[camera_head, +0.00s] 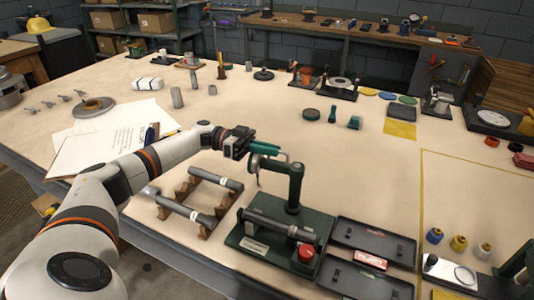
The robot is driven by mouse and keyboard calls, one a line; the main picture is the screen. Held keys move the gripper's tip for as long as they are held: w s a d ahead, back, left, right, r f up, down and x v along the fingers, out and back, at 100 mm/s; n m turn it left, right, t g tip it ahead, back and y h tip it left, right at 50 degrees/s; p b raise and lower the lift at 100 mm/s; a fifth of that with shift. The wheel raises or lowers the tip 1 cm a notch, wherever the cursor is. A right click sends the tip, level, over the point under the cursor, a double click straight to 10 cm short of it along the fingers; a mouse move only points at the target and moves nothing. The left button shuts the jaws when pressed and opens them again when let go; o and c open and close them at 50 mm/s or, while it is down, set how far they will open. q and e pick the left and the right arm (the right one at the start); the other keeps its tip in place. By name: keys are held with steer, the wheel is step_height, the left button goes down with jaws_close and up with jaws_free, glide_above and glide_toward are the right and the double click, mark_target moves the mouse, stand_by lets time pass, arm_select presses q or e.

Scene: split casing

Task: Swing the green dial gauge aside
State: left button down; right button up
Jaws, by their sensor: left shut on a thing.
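The green dial gauge (264,149) sits at the left end of a dark green swing arm. The arm joins a post (295,188) that stands on a green base plate (245,248). A grey shaft (272,226) lies on the base, with a red knob (306,253) at its right front. My left gripper (246,147) comes in from the left and is shut on the gauge, above the table and behind the base. Its fingers hide part of the gauge. My right gripper is not in view.
Two grey shafts (213,177) rest on brown wooden cradles left of the base. Black trays (372,240) lie right of it. Small green parts (354,122) stand behind. The table between post and yellow square (400,130) is mostly clear.

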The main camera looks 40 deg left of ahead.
arm_select(q)
steer(key=shift+d+f, duration=0.15)
steer(key=c, duration=1.8)
jaws_free()
steer(key=shift+o, duration=1.4)
steer(key=shift+w+d, duration=0.1)
steer(key=shift+d, duration=0.05)
steer(key=b+v, duration=0.3)
steer(key=v, duration=0.9)
steer(key=shift+b, duration=0.35)
